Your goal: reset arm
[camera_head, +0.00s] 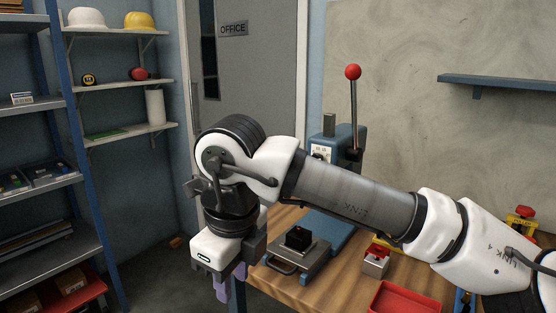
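My gripper (231,282) hangs down from the wrist of my arm, in front of the table's left edge and over the dark floor. Its two purple fingers point downward and overlap partly in this view, so the gap between them is not clear. Nothing shows held at the visible fingertips. My arm reaches in from the right edge, across the front of the workbench, and bends down at the wrist.
The wooden workbench (345,289) carries a blue press (349,141) with a red-knobbed lever, a grey plate with a black block (298,238), a red-topped fixture (376,261) and a red tray (404,300). Blue shelving (50,188) stands left.

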